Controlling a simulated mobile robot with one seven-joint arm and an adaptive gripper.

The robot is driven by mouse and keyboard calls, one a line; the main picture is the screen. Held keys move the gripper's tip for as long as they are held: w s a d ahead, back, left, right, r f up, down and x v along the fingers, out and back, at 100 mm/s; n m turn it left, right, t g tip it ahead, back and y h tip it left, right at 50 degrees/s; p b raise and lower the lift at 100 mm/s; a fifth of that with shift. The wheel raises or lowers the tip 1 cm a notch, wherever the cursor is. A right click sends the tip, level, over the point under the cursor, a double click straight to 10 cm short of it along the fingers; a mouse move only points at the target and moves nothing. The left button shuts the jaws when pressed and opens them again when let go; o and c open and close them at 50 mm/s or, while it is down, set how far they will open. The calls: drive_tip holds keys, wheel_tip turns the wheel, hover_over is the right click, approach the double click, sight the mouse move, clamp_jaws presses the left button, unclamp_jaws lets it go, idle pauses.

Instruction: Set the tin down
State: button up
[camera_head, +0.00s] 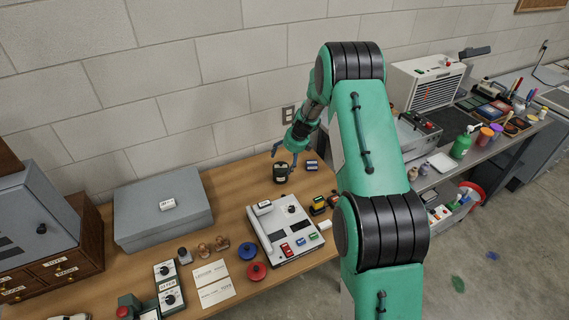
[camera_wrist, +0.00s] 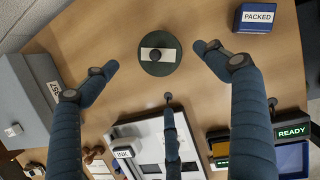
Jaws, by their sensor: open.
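The tin (camera_head: 281,173) is a small dark cylinder with a light label, standing upright on the wooden table near the wall. In the wrist view its round dark green lid (camera_wrist: 150,67) shows from above, with a dark knob over a pale strip. My gripper (camera_head: 290,149) is just above the tin. In the wrist view its fingers (camera_wrist: 156,62) are spread wide on either side of the lid, with visible gaps, and a third finger points up from below. The tin's underside is hidden.
A blue "PACKED" block (camera_wrist: 256,18) stands to the right of the tin. A white device with switches (camera_head: 287,229) is in front of it, beside a "READY" block (camera_wrist: 292,131). A grey box (camera_head: 162,215) lies to the left. Bare table (camera_head: 232,187) lies between box and tin.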

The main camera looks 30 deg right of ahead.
drive_tip(key=shift+s+r, duration=0.1)
drive_tip(key=shift+r, duration=0.15)
idle(0.5)
drive_tip(key=s+a+r+n, duration=0.5)
drive_tip(key=s+r, duration=0.1)
drive_tip(key=r, duration=0.4)
drive_tip(key=s+a+r+n, duration=0.5)
drive_tip(key=s+a+r, duration=0.1)
drive_tip(key=r, duration=0.5)
drive_tip(key=s+a+r+n, duration=0.5)
drive_tip(key=s+r, duration=0.1)
drive_tip(key=r, duration=0.4)
drive_tip(key=s+a+r+n+t, duration=0.1)
drive_tip(key=s+a+r+n, duration=0.25)
drive_tip(key=s, duration=0.45)
drive_tip(key=s+a+r+n, duration=0.2)
drive_tip(key=s+r+n, duration=0.25)
drive_tip(key=s, duration=0.35)
drive_tip(key=s+a+n+h, duration=0.1)
drive_tip(key=s+n, duration=0.8)
drive_tip(key=s, duration=1)
drive_tip(key=shift+a+r+t+h, duration=0.3)
drive_tip(key=shift+a+t, duration=0.1)
drive_tip(key=shift+a, duration=0.4)
